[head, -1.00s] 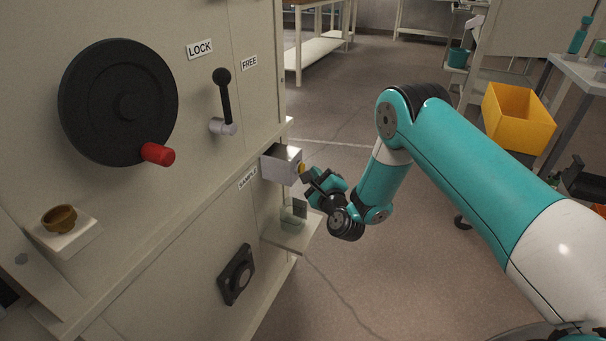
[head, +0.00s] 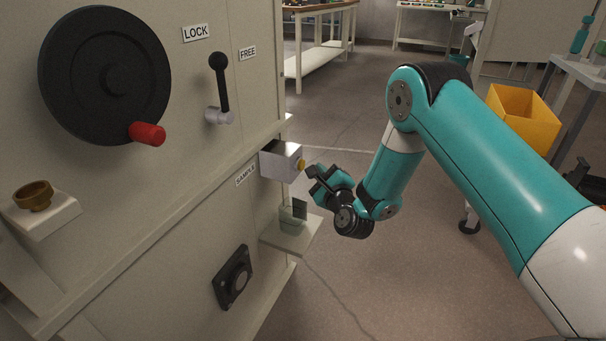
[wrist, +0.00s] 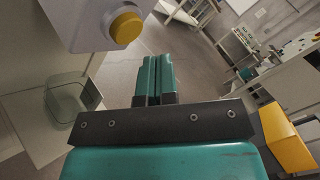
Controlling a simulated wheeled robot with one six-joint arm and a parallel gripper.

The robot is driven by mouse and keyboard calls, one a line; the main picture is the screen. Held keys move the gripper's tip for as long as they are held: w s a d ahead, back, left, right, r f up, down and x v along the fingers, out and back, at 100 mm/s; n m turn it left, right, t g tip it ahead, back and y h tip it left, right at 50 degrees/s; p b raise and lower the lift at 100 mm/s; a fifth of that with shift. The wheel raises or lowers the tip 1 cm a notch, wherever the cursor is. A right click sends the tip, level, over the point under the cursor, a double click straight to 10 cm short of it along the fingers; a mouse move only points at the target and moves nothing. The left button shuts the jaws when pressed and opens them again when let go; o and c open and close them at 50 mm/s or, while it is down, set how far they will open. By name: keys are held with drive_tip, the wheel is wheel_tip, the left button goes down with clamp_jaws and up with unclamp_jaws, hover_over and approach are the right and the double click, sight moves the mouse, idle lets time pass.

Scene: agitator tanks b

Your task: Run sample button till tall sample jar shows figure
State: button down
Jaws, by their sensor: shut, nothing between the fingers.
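The yellow sample button (head: 301,164) sticks out of a silver box on the panel, above and right of the SAMPLE label (head: 246,174). In the wrist view the button (wrist: 125,27) is at upper left, uncovered. My gripper (head: 312,178) is shut and empty, just right of the button with a small gap. Its two teal fingers (wrist: 158,75) lie together in the wrist view, right of and below the button. The clear sample jar (head: 291,217) stands on a small shelf below the box, with a dark plate at its side. No figure or fill level is readable.
A black handwheel (head: 104,75) with red knob, a LOCK/FREE lever (head: 221,88) and a brass cup (head: 33,196) on a ledge are on the panel. A yellow bin (head: 522,118) stands right. The jar's shelf (head: 300,238) juts out below. Floor beyond my gripper is clear.

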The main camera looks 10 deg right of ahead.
drive_tip(key=s+d+b, duration=0.1)
drive_tip(key=b, duration=0.4)
drive_tip(key=s+d+b, duration=0.1)
drive_tip(key=d+b, duration=0.1)
drive_tip(key=b, duration=0.4)
drive_tip(key=shift+s+d, duration=0.1)
drive_tip(key=shift+s, duration=0.2)
